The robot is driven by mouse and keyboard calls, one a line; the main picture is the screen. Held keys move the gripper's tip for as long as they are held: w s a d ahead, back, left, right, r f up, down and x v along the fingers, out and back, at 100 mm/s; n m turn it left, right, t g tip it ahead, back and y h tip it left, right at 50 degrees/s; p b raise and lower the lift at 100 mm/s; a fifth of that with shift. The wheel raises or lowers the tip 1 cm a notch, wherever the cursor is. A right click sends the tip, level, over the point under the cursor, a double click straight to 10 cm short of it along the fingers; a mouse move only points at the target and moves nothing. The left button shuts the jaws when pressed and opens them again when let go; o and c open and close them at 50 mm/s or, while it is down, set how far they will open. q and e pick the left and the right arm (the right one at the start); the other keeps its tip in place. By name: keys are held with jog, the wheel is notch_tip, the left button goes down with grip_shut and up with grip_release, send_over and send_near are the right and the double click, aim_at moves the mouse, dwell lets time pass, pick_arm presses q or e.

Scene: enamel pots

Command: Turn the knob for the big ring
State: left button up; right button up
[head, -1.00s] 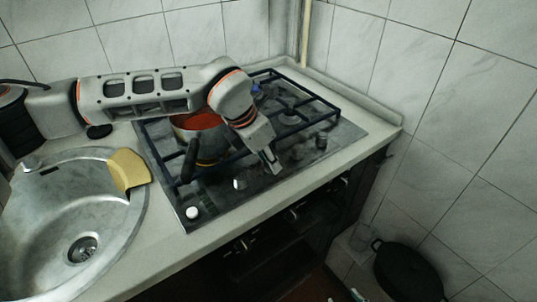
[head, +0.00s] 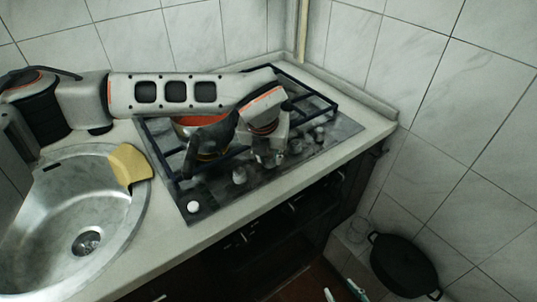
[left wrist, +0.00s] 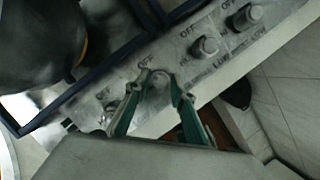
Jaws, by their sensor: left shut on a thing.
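My left gripper (head: 268,157) is at the front strip of the hob (head: 222,205), pointing down. In the left wrist view its two green-edged fingers (left wrist: 161,88) are shut on a round grey stove knob (left wrist: 160,76), one finger on each side. Printed OFF marks show by the knobs. Two more knobs (left wrist: 205,47) (left wrist: 246,16) stand further along the strip. In the head view a knob (head: 239,175) and a white knob (head: 193,207) lie left of the gripper. The tips of my right gripper (head: 343,291) show at the bottom edge, apart and empty.
A pot with a red inside (head: 186,121) sits on the hob under my left arm, its dark handle toward the front. Dark grates (head: 318,97) cover the burners. A sink (head: 60,205) with a yellow sponge (head: 130,165) is at left. A black pan (head: 405,265) is low at right.

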dwell(0.3)
pick_arm(q)
jog(key=o, duration=1.1)
jog(key=v, duration=1.2)
jog(key=shift+r, duration=0.1)
